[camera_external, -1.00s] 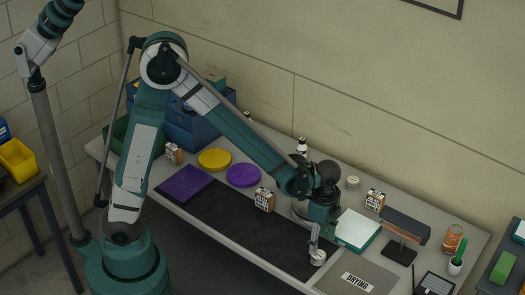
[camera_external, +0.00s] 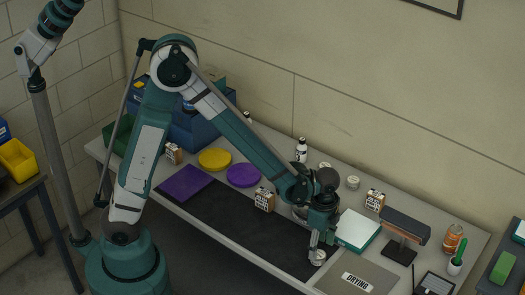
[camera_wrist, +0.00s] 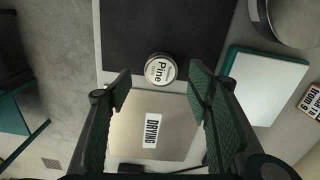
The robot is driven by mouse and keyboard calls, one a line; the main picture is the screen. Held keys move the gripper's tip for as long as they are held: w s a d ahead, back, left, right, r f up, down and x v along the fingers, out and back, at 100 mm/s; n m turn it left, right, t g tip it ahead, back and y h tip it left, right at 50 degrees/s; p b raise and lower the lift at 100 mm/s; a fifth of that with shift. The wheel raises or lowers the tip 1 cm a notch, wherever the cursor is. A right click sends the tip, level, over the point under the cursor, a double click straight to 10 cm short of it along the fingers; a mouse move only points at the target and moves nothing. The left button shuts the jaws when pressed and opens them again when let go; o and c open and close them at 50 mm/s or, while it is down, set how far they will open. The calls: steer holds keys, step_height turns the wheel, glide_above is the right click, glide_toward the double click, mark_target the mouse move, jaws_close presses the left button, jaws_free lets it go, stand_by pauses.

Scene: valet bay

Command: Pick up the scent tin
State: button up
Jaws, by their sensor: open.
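A small round tin with a white lid reading "Pine" (camera_wrist: 160,69) stands at the edge of the black mat, beside the grey "DRYING" mat. In the external view the tin (camera_external: 317,257) shows right under my gripper (camera_external: 319,247). In the wrist view my gripper (camera_wrist: 160,87) is open, with one green-padded finger on each side of the picture. The tin appears between and just beyond the fingertips, with nothing held. The exact height of the fingertips above the tin is hard to tell.
The grey "DRYING" mat (camera_external: 357,281) lies to the right of the tin. A white-topped teal item (camera_external: 357,230) and a dark lamp-like stand (camera_external: 404,228) stand behind it. Another small tin (camera_external: 353,182) is near the wall. The black mat (camera_external: 240,222) is mostly clear.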

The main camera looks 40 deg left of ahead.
mark_target(319, 255)
steer(key=shift+w+f, duration=0.1)
steer(key=shift+f, duration=2.35)
steer(key=shift+c, duration=0.5)
steer(key=c, duration=0.9)
